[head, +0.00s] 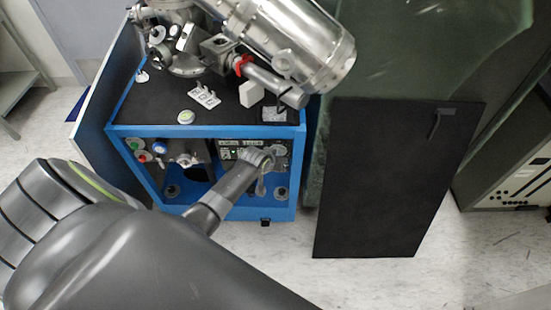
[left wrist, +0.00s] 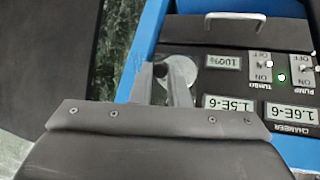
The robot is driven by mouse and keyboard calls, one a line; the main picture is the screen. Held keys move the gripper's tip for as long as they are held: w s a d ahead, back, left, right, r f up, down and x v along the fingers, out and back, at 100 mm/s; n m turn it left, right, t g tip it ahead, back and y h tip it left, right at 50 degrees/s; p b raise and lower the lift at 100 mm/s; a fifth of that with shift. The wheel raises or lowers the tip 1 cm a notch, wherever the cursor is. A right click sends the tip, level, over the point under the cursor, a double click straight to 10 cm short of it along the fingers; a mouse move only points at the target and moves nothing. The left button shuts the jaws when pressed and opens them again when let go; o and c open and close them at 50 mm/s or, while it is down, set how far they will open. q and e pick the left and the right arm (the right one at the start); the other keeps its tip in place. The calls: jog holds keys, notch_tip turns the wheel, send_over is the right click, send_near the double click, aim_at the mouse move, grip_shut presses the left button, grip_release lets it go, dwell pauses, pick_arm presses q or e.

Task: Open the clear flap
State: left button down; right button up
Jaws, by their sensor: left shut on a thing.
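My left gripper (head: 262,161) is at the upper right of the blue cabinet's front (head: 225,130), beside the control panel (head: 233,150). In the left wrist view, the gripper (left wrist: 162,78) overlaps a round grey knob (left wrist: 181,68). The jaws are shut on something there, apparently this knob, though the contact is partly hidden. The panel shows in that view upside down, with lit number displays (left wrist: 224,62) and toggle switches (left wrist: 262,65) marked TURBO and PUMP. I cannot make out the clear flap's outline. My right gripper is not in view.
Metal vacuum equipment (head: 290,45) stands on the cabinet's black top. A large black panel (head: 385,175) with a handle stands to the right of the cabinet. A pale bar handle (left wrist: 225,16) is near the switches. The pale floor in front is partly clear.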

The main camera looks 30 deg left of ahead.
pick_arm(q)
jog(key=r+g+p, duration=0.1)
jog(key=r+h+p, duration=0.1)
jog(key=w+r+g+p, duration=0.1)
jog(key=shift+a+r+g, duration=0.1)
jog(key=shift+a+g, duration=0.15)
jog(key=shift+g, duration=0.05)
jog(key=shift+w+a+r+n+g+h+p, duration=0.2)
jog(key=shift+w+r+g+h, duration=0.1)
jog(key=shift+r+g+h, duration=0.25)
jog(key=shift+w+a+r+n+g+h+p, duration=0.1)
jog(key=shift+w+r+n+g+h, duration=0.2)
jog(key=shift+g, duration=0.45)
jog(key=c, duration=1.7)
grip_release()
jog(key=shift+r, duration=0.15)
jog(key=v, duration=1.7)
jog(key=shift+a+r+p, duration=0.1)
jog(key=shift+a+p, duration=0.05)
jog(key=shift+p, duration=0.2)
jog(key=shift+w, duration=0.1)
